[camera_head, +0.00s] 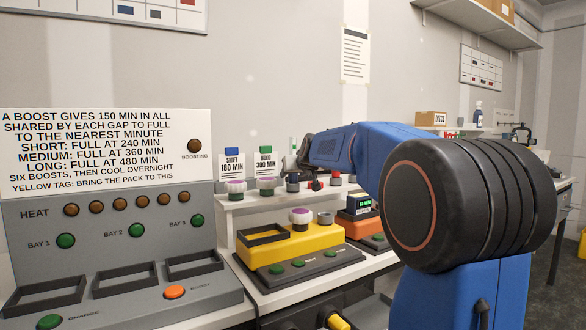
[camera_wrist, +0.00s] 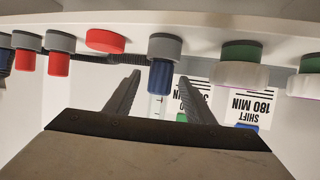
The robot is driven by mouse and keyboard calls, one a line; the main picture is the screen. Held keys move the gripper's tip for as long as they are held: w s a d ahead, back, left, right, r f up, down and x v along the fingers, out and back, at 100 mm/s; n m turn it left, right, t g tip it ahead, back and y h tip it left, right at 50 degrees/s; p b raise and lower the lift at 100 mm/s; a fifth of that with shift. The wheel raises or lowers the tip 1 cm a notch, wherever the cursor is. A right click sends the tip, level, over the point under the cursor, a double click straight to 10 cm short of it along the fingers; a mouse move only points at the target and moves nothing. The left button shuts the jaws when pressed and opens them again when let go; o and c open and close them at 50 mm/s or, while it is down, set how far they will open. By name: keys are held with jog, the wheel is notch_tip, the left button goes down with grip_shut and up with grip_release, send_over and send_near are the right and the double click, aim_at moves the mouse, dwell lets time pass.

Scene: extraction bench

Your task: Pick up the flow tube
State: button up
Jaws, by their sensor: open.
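A blue-bodied piece with a grey base (camera_wrist: 162,72) shows between my fingertips in the wrist view, with a clear marked tube (camera_wrist: 156,106) in line with it. This looks like the flow tube, though I cannot be sure. My gripper (camera_wrist: 159,77) is open, one finger on each side, with gaps showing. Whether the fingers reach its depth is unclear. In the head view my gripper (camera_head: 304,158) is over the small shelf, partly hidden by my blue arm. A dark blue and grey piece (camera_head: 292,183) stands just below it.
Red-and-grey pieces (camera_wrist: 58,55) and a red disc (camera_wrist: 106,40) are on one side; green-and-white knobs (camera_wrist: 237,65) are on the other. A yellow unit (camera_head: 290,248) stands before the shelf (camera_head: 245,201). A grey charger panel (camera_head: 110,240) is at left.

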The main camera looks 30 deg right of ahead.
jog(key=shift+w+d+f, duration=0.15)
jog(key=shift+w+f, duration=0.1)
jog(key=shift+w, duration=0.4)
grip_shut()
